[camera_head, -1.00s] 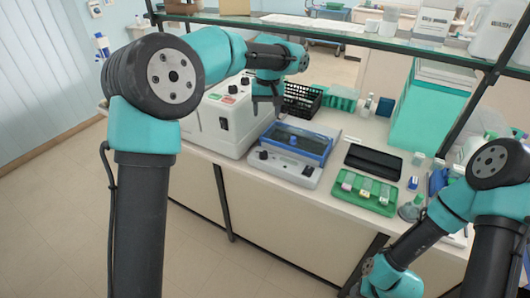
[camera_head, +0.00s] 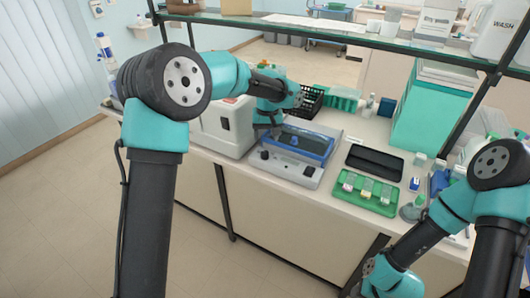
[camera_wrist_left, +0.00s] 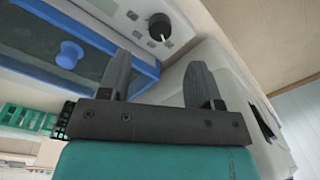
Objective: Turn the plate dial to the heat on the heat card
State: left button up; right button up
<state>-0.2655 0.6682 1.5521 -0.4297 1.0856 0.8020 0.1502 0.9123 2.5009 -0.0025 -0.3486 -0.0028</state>
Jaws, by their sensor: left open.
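The plate is a grey-white unit (camera_head: 285,168) with a blue-rimmed lid on the bench. Its black dial (camera_head: 264,155) sits on the left of the front panel, and another dark knob (camera_head: 308,171) sits farther right. In the left wrist view the dial (camera_wrist_left: 160,25) shows at the top, with small marks around it. My left gripper (camera_head: 266,135) is over the plate's left side by the white machine. In the left wrist view its fingers (camera_wrist_left: 158,66) are apart and empty, short of the dial. I cannot make out a heat card. My right gripper is out of view.
A white machine (camera_head: 222,125) stands just left of the plate. A blue lid knob (camera_wrist_left: 69,54) sticks up close to my left fingers. A black open case (camera_head: 374,160) and green slide tray (camera_head: 365,193) lie to the right. A glass shelf runs above the bench.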

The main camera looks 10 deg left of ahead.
aim_at(265, 153)
pick_arm(q)
jog(key=f, duration=0.7)
jog(key=shift+s+a+f, duration=0.1)
jog(key=shift+a+f, duration=0.1)
jog(key=shift+f, duration=0.2)
jog(key=shift+c, duration=0.5)
jog(key=c, duration=0.8)
jog(key=shift+c, duration=0.2)
